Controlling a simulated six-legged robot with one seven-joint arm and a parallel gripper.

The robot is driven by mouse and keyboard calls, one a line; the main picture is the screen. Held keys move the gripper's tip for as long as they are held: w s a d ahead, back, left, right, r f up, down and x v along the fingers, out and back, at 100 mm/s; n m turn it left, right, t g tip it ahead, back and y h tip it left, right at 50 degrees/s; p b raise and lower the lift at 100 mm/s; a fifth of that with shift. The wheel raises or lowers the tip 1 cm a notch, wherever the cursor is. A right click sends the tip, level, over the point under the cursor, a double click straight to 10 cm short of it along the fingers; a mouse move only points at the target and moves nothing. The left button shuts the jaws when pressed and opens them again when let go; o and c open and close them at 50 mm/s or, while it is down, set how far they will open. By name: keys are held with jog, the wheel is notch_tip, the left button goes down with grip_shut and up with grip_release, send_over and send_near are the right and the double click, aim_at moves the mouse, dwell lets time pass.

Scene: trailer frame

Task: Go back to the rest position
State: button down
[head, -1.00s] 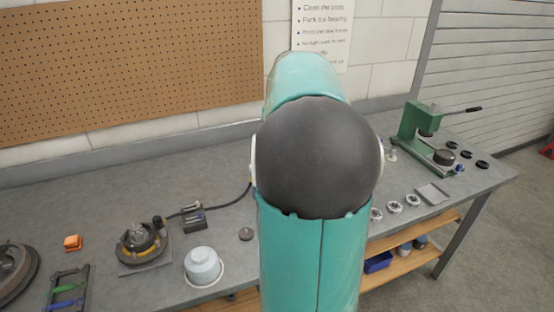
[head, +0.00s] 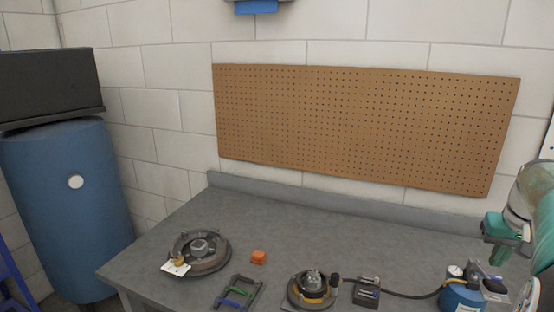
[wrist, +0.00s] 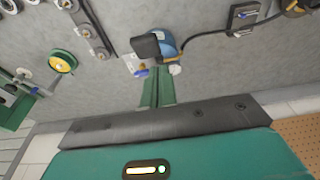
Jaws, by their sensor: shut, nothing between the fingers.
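My teal arm (head: 545,215) enters at the right edge of the head view. My gripper (head: 505,257) is a small green shape there, above the bench and close to a blue canister with a gauge (head: 462,294). In the wrist view my green gripper fingers (wrist: 158,80) are together with nothing between them. They point toward the blue canister (wrist: 167,44) with its black part; I see no clear contact. The rest of the arm is cut off by the frame edge.
A pegboard (head: 360,125) hangs behind. A blue tank (head: 70,200) stands left. The bench's back middle is clear.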

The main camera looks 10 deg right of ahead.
jog(key=w+a+r+n, duration=0.2)
jog(key=a, duration=1.2)
jog(key=s+a+f+n+t, duration=0.1)
jog(key=s+a, duration=0.2)
jog(key=a, duration=0.5)
jog(key=s+a+f+n+t, duration=0.1)
jog(key=s+a+f, duration=0.1)
jog(key=a, duration=0.7)
jog(key=s+a+f+n+t+y, duration=0.1)
jog(key=s+a+f+n, duration=0.1)
jog(key=s+a, duration=0.3)
jog(key=a, duration=0.3)
jog(key=shift+a+f+t, duration=0.2)
jog(key=shift+a+t, duration=0.05)
jog(key=shift+t, duration=0.05)
